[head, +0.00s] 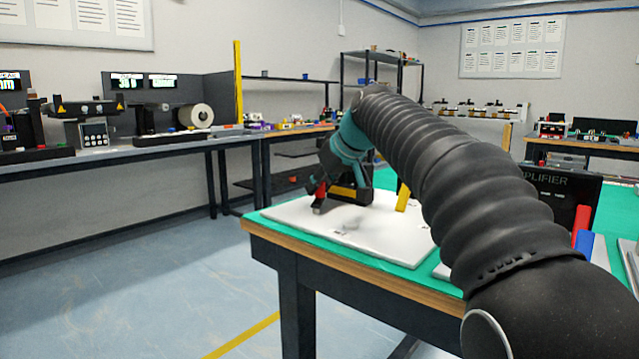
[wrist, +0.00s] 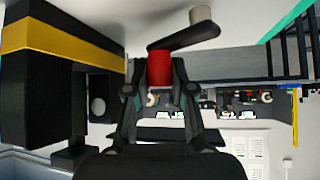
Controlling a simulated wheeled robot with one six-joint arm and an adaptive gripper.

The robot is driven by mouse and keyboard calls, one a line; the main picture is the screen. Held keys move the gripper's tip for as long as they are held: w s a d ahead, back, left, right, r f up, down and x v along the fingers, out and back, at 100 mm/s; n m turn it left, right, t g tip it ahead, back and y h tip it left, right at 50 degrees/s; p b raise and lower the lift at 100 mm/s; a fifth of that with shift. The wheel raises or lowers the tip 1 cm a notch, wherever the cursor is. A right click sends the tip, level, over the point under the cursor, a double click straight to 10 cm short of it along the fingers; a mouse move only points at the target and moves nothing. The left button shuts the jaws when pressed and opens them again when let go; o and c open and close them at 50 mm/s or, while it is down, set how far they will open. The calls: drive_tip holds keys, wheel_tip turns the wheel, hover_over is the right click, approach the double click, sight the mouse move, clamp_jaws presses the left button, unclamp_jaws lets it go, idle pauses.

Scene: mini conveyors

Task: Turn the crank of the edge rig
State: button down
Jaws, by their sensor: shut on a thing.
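The crank's red handle (wrist: 159,68) stands between my gripper's fingers (wrist: 160,82) in the wrist view, and my gripper is shut on it. The black crank arm (wrist: 184,38) runs from the handle up and right to a grey round hub (wrist: 200,15). In the head view the red handle (head: 321,189) shows small beside the dark rig near the edge of the white board (head: 290,217). My arm covers part of that area. The rig's black body with a yellow band (wrist: 60,40) fills the left of the wrist view.
The white board lies on a green-topped table (head: 262,225). A yellow post (head: 403,198) stands right of the rig. A black amplifier box (head: 560,190) and red and blue pieces stand farther right. A long bench (head: 100,155) lines the left wall. The floor (head: 150,270) in front is clear.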

drive_tip(key=c, duration=1)
unclamp_jaws()
drive_tip(key=shift+o, duration=0.2)
drive_tip(key=v, duration=1.2)
